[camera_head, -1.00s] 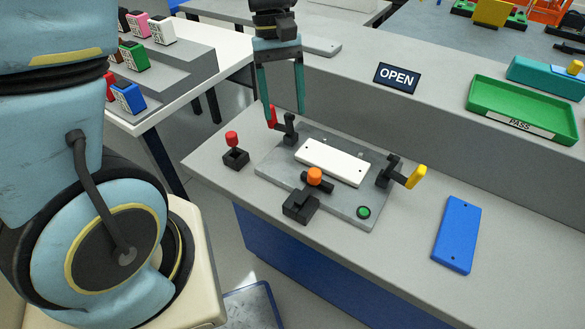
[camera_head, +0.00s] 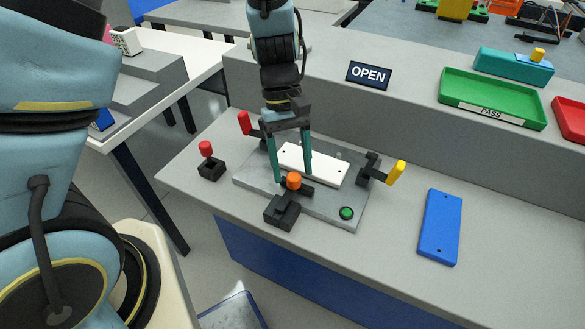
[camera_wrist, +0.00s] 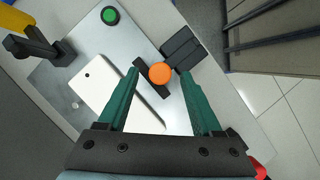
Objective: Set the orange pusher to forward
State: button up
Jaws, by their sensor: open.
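The orange pusher (camera_head: 293,181) is a round orange knob on a black slide block at the front edge of a grey fixture plate (camera_head: 330,214). It also shows in the wrist view (camera_wrist: 160,73), between and just beyond my fingertips. My gripper (camera_head: 294,178) is open, with its two green fingers pointing down on either side of the knob in the head view. The fingers hold nothing. In the wrist view my gripper (camera_wrist: 162,72) has a gap on both sides of the knob. Whether the fingertips are level with the knob is hard to tell.
A white plate (camera_head: 325,170) lies on the fixture behind the knob. A red-handled clamp (camera_head: 246,124) stands left and a yellow-handled clamp (camera_head: 393,174) right. A red-knobbed switch (camera_head: 206,150), green button (camera_head: 347,213) and blue plate (camera_head: 440,227) are nearby.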

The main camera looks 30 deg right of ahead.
jog(key=shift+s+f, duration=0.25)
jog(key=shift+f, duration=0.4)
jog(key=shift+c, duration=0.4)
grip_shut()
dwell(0.6)
